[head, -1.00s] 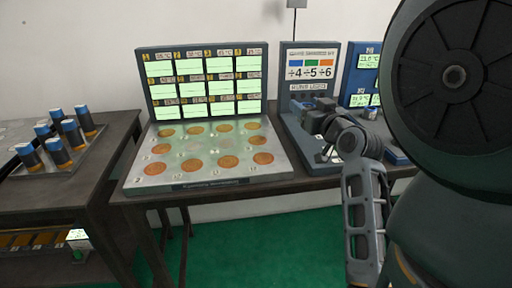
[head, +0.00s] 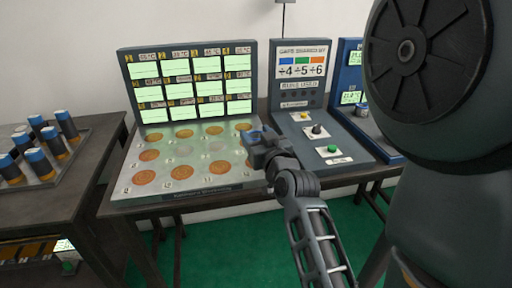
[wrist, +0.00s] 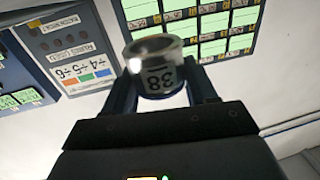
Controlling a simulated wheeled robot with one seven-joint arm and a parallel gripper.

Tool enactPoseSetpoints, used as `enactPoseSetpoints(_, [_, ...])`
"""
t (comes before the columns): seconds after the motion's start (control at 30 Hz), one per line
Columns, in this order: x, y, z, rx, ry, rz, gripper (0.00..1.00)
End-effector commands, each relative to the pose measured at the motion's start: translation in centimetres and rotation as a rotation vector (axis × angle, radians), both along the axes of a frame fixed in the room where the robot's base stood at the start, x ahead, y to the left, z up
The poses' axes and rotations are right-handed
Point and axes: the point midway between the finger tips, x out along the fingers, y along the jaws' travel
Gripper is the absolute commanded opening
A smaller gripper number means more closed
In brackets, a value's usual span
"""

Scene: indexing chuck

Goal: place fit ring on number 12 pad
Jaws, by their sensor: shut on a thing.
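My gripper (head: 258,134) is at the right edge of the pad board (head: 130,192). In the wrist view it is shut on the fit ring (wrist: 158,66), a short clear-and-white ring marked 38, upside down in that picture. In the head view the ring is mostly hidden by the gripper. The board has rows of round copper pads, with a front-row pad (head: 182,172) clear of the arm. The front-right pad (head: 249,162) lies just left of my gripper. The pad numbers are too small to read, so I cannot tell which is number 12.
A display panel (head: 188,51) with lit green screens stands behind the pads. A station marked ÷4 ÷5 ÷6 (head: 301,75) with knobs and a green button (head: 331,150) stands to the right. A tray of blue-topped cylinders (head: 38,162) is on the left table.

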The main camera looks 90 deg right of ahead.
Motion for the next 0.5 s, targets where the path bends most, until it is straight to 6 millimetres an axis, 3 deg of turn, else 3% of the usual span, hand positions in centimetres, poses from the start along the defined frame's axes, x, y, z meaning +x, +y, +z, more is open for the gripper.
enactPoseSetpoints(0.1, [0.3, 0.2, -0.5, -0.001, 0.0, -0.001, 0.14])
enactPoseSetpoints(0.3, [0.3, 0.2, -3.4, 0.001, 0.0, 0.0, 0.14])
enactPoseSetpoints(0.5, [0.2, 0.2, -4.2, -0.002, 0.0, -0.001, 0.14])
